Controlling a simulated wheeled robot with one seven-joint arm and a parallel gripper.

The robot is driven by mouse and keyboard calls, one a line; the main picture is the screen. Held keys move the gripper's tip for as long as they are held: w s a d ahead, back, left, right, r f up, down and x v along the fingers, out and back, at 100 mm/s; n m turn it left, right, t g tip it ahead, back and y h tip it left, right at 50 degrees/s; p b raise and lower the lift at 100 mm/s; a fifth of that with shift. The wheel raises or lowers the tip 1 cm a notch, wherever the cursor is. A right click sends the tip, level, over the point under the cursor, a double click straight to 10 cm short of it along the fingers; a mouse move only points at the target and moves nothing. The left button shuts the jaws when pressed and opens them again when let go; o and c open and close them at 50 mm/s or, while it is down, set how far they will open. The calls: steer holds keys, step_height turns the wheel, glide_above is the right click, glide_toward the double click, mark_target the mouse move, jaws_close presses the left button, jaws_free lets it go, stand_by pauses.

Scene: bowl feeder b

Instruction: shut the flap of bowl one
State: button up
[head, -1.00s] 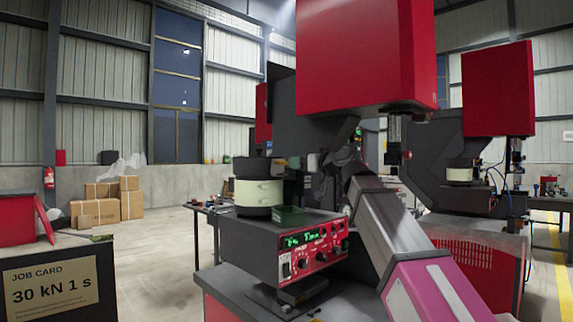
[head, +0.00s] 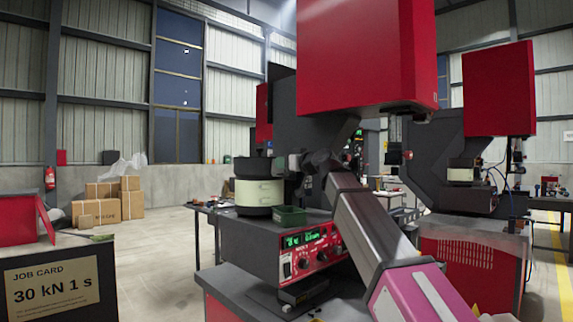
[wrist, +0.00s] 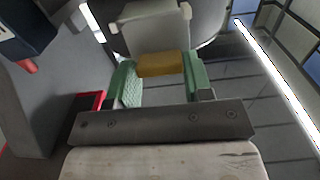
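A cream drum with a dark top and base (head: 258,192), seemingly a bowl feeder, stands left of the red press. I cannot read a number on it or make out its flap in the head view. My gripper (head: 297,163) is just right of the drum's upper part, small and dark. In the wrist view my gripper's (wrist: 162,84) two green fingers stand apart. A pale block (wrist: 150,33) with an ochre lower part (wrist: 162,65) shows beyond and between them. I cannot tell whether it is the flap, or whether the fingers touch it.
A green bin (head: 290,215) sits in front of the drum, above a red control box (head: 308,252). The red press head (head: 365,55) overhangs my arm. A second press (head: 497,90) stands right. A job card (head: 52,288) is at lower left. The floor at left is open.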

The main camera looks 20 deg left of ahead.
steer(key=shift+w+a+r+g+h, duration=0.2)
steer(key=shift+a+g+h, duration=0.1)
steer(key=shift+h, duration=0.7)
steer(key=o, duration=0.9)
steer(key=v, duration=1)
steer(key=shift+s+d+r, duration=0.1)
steer(key=shift+d, duration=0.25)
